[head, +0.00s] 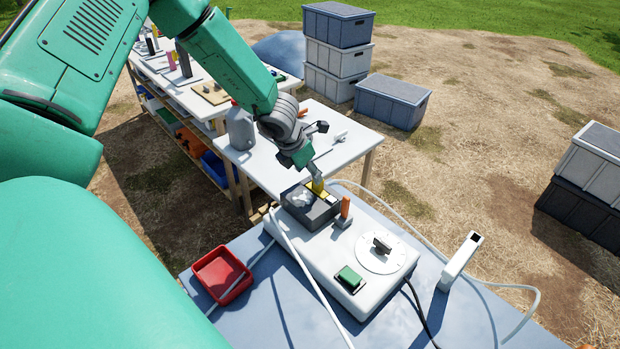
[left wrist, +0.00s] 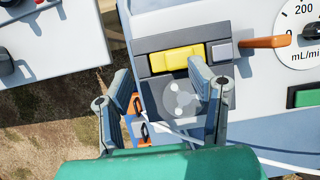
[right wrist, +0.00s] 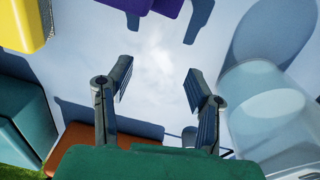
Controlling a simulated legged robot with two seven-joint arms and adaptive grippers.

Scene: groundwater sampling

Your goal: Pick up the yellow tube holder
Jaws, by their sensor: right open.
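The yellow tube holder (left wrist: 177,58) sits in the dark pump head (left wrist: 150,45) in the left wrist view. It also shows as a small yellow patch (head: 318,186) in the head view, partly covered by my gripper. My left gripper (head: 312,168) is over the pump head, pointing down. In the left wrist view my left gripper (left wrist: 160,76) is open and empty, its fingers spread either side of the round rotor, just below the yellow holder. My right gripper (right wrist: 158,78) is open and empty above a pale surface.
The white pump box carries an orange lever (head: 345,207), a dial (head: 380,250) and a green switch (head: 350,279). A red tray (head: 222,275) and loose white tubing lie around it. A clear container (right wrist: 265,110) stands right of my right gripper.

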